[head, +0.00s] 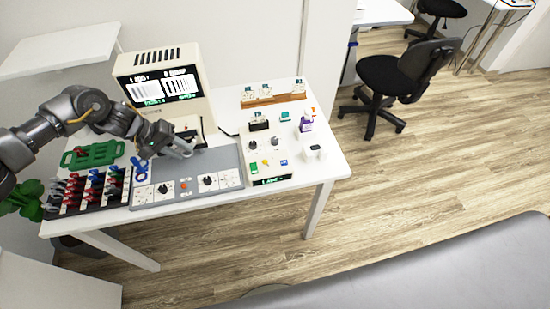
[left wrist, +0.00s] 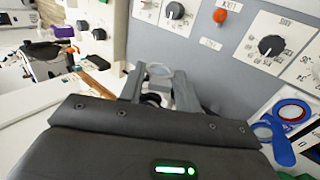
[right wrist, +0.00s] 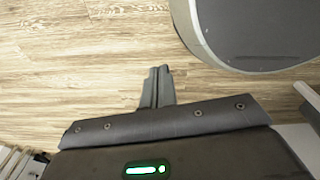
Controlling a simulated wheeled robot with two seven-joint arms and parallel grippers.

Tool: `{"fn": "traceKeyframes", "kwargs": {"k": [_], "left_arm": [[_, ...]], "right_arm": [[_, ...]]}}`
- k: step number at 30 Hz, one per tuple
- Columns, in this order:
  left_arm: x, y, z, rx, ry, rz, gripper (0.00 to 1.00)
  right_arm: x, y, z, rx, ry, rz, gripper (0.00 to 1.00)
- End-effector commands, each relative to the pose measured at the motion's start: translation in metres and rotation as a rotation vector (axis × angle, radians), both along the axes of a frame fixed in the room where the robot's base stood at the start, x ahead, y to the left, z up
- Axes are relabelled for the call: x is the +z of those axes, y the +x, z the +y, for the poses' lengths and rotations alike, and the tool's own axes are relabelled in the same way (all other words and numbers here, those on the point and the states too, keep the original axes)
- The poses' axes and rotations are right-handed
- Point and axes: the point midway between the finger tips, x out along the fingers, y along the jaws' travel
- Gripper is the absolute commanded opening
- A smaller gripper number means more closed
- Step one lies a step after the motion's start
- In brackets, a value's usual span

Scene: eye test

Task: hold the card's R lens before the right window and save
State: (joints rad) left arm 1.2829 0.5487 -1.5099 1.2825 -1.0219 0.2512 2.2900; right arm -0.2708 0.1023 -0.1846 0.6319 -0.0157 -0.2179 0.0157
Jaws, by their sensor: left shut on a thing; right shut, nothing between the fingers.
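My left gripper (head: 188,152) is over the back of the grey panel (head: 160,193), in front of the monitor. In the left wrist view its fingers (left wrist: 160,80) are closed on a small pale ring-shaped lens (left wrist: 158,69); its marking cannot be read. The monitor screen (head: 161,86) shows two white blocks with bars and small text. A dark viewer part (head: 187,135) is partly hidden behind the gripper; its windows cannot be made out. My right gripper (right wrist: 157,87) is shut and empty above the wood floor.
A rack of red, blue and dark lenses (head: 88,192) is at the left, with a green tray (head: 92,154) behind. A cream control box (head: 263,160) with a lit display is at the right. A wooden holder (head: 274,101) stands behind it.

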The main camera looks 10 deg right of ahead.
Motion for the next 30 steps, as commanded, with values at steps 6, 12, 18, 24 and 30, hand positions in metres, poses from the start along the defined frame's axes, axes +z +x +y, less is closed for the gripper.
{"fn": "traceKeyframes", "kwargs": {"k": [6, 12, 18, 24, 30], "left_arm": [[0.000, 0.000, 0.000, 0.000, 0.000, 0.000, 0.12], [0.000, 0.000, 0.000, 0.000, 0.000, 0.000, 0.12], [0.000, 0.000, 0.000, 0.000, 0.000, 0.000, 0.12], [0.000, 0.000, 0.000, 0.000, 0.000, 0.000, 0.12], [0.000, 0.000, 0.000, 0.000, 0.000, 0.000, 0.12]], "right_arm": [[0.015, 0.091, -0.043, -0.052, -0.006, -0.123, 0.00], [0.042, 0.179, -0.084, -0.104, -0.007, -0.246, 0.00], [0.080, 0.261, -0.125, -0.146, -0.004, -0.370, 0.00], [0.130, 0.338, -0.166, -0.187, 0.001, -0.496, 0.00], [0.190, 0.408, -0.203, -0.216, 0.013, -0.622, 0.00]]}}
